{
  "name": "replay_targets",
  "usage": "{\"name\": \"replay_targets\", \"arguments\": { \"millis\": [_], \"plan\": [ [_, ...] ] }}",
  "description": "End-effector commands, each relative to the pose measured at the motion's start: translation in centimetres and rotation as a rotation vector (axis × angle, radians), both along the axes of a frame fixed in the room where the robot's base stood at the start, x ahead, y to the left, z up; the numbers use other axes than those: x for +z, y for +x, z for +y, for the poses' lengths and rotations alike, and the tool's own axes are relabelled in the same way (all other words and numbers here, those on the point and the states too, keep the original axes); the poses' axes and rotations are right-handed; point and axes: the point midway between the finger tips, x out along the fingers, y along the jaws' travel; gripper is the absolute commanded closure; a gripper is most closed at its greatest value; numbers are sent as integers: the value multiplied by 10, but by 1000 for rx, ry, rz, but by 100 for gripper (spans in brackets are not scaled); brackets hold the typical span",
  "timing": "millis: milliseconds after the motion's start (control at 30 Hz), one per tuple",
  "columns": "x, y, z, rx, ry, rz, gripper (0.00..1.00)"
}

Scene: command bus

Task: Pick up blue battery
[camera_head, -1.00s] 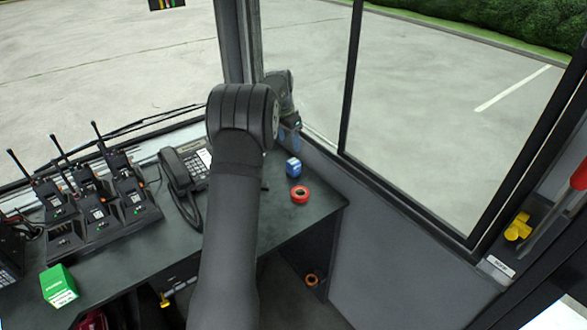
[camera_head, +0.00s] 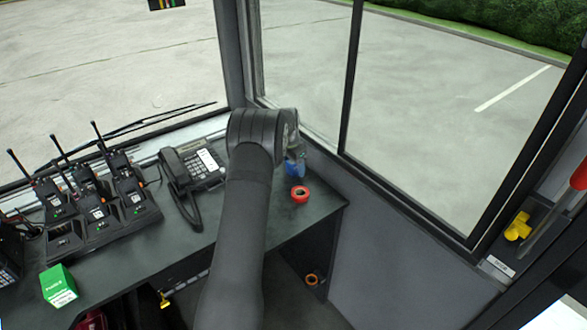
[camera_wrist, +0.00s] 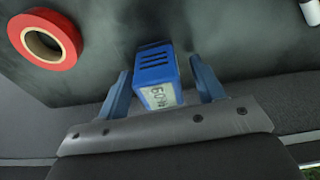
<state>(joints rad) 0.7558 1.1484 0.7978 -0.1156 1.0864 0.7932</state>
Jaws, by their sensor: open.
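The blue battery (camera_wrist: 157,68) is a small blue block with slots on one face and a pale label with dark characters. In the wrist view it sits between the two blue fingers of my gripper (camera_wrist: 166,90), which are open with a visible gap on each side of it. In the head view my gripper (camera_head: 294,160) is low over the right end of the desk. The blue seen there (camera_head: 293,170) is mostly hidden, and I cannot separate battery from fingers.
A red tape roll (camera_head: 300,194) lies close by on the dark desk (camera_head: 270,218); it also shows in the wrist view (camera_wrist: 45,38). A desk phone (camera_head: 190,168), radios in chargers (camera_head: 95,205) and a green box (camera_head: 58,286) stand to the left. A window wall borders the right.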

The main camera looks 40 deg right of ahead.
Motion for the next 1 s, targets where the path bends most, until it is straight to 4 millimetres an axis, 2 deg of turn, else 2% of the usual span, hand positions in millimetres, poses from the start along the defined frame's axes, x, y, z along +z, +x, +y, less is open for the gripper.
{"name": "replay_targets", "arguments": {
  "millis": [167, 267, 433, 467, 767, 867, 1000],
  "plan": [
    [0, 0, 0, 0, -1, -1, 38],
    [0, 0, 0, 0, -1, 0, 54],
    [0, 0, 0, 0, 0, 0, 87],
    [0, 0, 0, 0, 0, 0, 91],
    [3, 0, 0, 0, -1, -1, 91],
    [10, 1, 0, 0, -2, -2, 91],
    [28, 1, -1, 0, -2, -3, 91]
  ]
}}
